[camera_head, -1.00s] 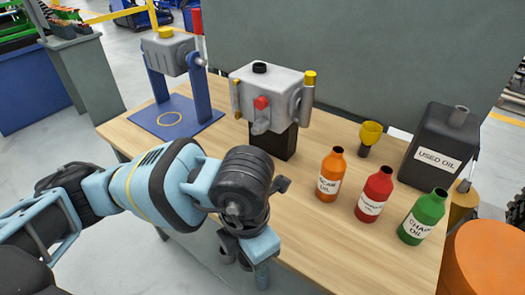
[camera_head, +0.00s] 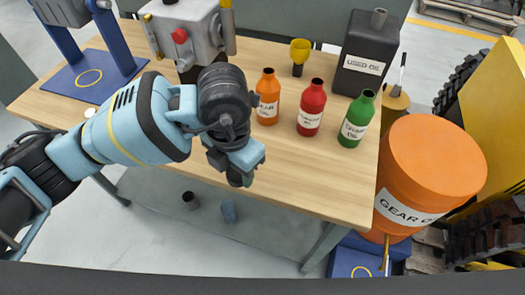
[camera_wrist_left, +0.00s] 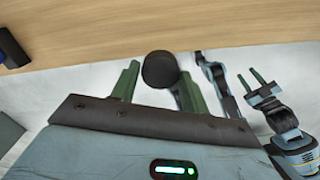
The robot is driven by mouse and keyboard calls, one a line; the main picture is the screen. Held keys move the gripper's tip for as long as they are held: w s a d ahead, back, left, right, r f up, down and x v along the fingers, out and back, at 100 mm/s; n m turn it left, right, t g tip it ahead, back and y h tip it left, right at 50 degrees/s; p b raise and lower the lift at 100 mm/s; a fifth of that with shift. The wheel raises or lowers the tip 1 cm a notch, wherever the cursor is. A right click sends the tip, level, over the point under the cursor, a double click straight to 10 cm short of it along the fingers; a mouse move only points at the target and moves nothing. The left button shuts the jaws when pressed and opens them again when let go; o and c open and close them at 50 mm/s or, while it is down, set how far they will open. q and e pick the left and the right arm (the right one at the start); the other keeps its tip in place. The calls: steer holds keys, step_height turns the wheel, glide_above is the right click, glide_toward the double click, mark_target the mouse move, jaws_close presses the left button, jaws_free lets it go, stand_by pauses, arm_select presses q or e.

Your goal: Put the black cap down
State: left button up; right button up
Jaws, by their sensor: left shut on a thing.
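The black cap (camera_wrist_left: 160,69) is a short dark round piece between the green fingers of my left gripper (camera_wrist_left: 158,78) in the left wrist view. The left gripper is shut on it. In the head view my left gripper (camera_head: 240,178) points down near the table's front edge, below the orange bottle; the cap cannot be clearly told apart there. In the left wrist view the light wooden table (camera_wrist_left: 100,30) lies beyond the cap. My right gripper (camera_wrist_left: 256,80) shows at the right of that view, fingers apart and empty.
Orange (camera_head: 267,97), red (camera_head: 311,108) and green (camera_head: 357,118) bottles, a yellow funnel (camera_head: 299,52) and a black used-oil can (camera_head: 366,50) stand on the right half. A grey machine (camera_head: 187,32) and blue stand (camera_head: 75,88) are left. An orange drum (camera_head: 432,165) stands beyond the right edge.

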arm_select(q)
glide_above(264, 166)
steer(key=shift+s+a+f, duration=0.2)
steer(key=shift+s+f, duration=0.1)
steer(key=shift+f, duration=0.05)
steer(key=shift+w+d, duration=0.25)
steer(key=shift+f, duration=1.8)
steer(key=shift+f, duration=0.2)
steer(key=o, duration=1)
steer(key=shift+o, duration=0.2)
